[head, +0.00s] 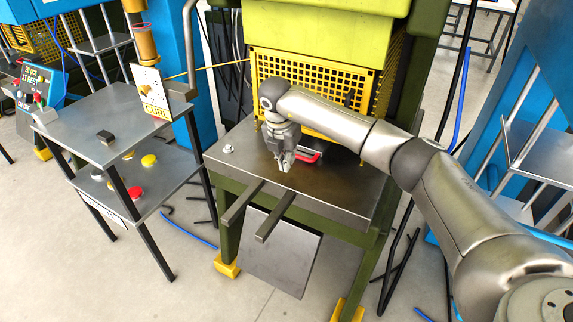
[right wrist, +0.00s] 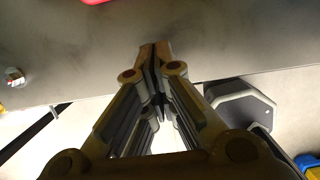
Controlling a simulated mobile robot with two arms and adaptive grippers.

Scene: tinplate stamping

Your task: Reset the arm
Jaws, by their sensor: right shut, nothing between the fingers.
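My right arm comes in from the right in the head view and reaches over the press table (head: 340,200). My right gripper (head: 284,168) points down above the front part of the table, near a red-handled item (head: 308,157). In the right wrist view the fingertips of this gripper (right wrist: 155,46) are together, with nothing between them. Below them is the grey table surface (right wrist: 240,40) and its front edge. My left gripper is not in view.
A yellow mesh guard (head: 310,90) stands behind the arm under the green press (head: 325,25). Two dark bars (head: 268,222) stick out from the table front. A grey side stand (head: 85,125) with red and yellow buttons is at left.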

